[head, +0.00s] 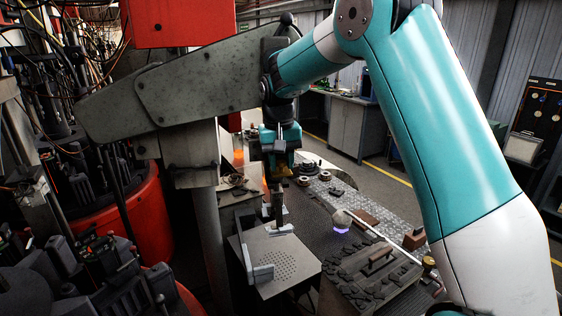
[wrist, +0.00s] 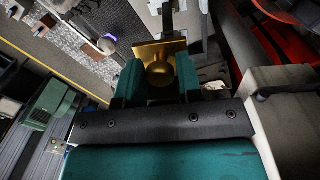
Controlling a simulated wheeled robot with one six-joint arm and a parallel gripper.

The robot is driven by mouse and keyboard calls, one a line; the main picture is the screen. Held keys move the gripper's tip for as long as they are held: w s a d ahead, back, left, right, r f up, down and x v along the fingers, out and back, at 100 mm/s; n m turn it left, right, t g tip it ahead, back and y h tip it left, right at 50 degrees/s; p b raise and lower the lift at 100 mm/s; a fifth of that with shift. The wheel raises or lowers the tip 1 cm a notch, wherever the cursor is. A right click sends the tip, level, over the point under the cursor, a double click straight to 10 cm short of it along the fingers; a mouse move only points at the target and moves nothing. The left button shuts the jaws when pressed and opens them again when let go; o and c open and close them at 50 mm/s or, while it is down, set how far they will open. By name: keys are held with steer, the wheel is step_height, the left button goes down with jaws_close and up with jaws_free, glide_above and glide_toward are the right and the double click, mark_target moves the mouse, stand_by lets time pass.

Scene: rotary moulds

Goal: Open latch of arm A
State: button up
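My gripper (head: 277,152) hangs below the grey arm end in the head view. In the wrist view its two teal fingers (wrist: 160,80) stand on either side of a brass knob (wrist: 160,71) with a square plate, and seem to press on it. The brass piece also shows just under the fingertips in the head view (head: 281,171). A large grey metal arm (head: 195,80) on a post crosses the head view at upper left. No label A is readable, and I cannot make out which part is a latch.
A perforated metal plate (head: 275,263) with upright brackets stands in front. A dark worktable (head: 325,210) holds several small parts, a pale rod (head: 385,240) and a dark mould block (head: 375,278). Red drums (head: 145,215) with black fittings crowd the left. Open floor lies behind.

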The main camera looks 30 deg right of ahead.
mark_target(279, 161)
steer(key=shift+o, duration=1.3)
steer(key=shift+d, duration=0.1)
steer(key=shift+r+b, duration=0.5)
steer(key=shift+r, duration=0.05)
step_height(279, 161, up, 11)
steer(key=b, duration=0.1)
steer(key=shift+a, duration=0.35)
